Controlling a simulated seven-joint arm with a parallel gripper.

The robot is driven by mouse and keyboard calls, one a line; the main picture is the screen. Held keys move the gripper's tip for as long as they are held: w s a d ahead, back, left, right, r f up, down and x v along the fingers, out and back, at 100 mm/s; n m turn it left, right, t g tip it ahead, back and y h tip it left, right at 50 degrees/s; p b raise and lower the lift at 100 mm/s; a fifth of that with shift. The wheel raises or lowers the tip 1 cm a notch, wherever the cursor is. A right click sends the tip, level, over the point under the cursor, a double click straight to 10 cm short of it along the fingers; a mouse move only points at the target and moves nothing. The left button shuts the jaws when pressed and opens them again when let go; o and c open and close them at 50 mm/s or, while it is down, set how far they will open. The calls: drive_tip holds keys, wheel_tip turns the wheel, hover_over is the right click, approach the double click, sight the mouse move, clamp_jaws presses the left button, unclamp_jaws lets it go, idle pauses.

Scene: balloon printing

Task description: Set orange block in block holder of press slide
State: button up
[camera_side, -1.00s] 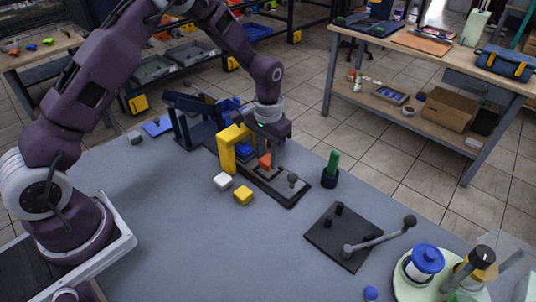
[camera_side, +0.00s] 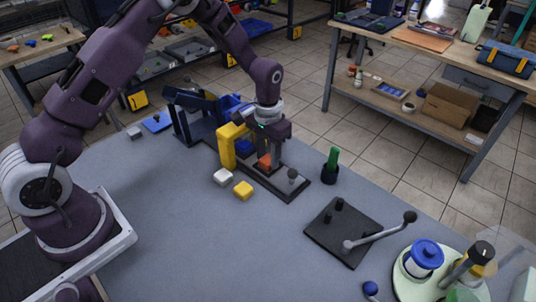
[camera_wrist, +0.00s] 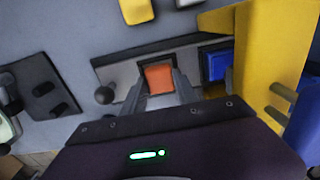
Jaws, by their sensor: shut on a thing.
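The orange block (camera_side: 265,161) is between the fingers of my gripper (camera_side: 268,160), low over the press slide (camera_side: 288,184). In the wrist view the orange block (camera_wrist: 159,79) shows between the two fingertips of my gripper (camera_wrist: 160,84), framed by the grey slide plate (camera_wrist: 120,76). It looks level with or inside the holder area; I cannot tell whether it is fully seated.
The yellow press frame (camera_side: 227,147) stands close to my gripper, with a blue block (camera_wrist: 214,65) beside it. A green-handled tool (camera_side: 332,163) and a dark lever plate (camera_side: 340,232) stand to the right.

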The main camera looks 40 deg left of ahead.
drive_tip(key=shift+f, duration=0.2)
drive_tip(key=o, duration=1.2)
drive_tip(key=shift+r, duration=0.1)
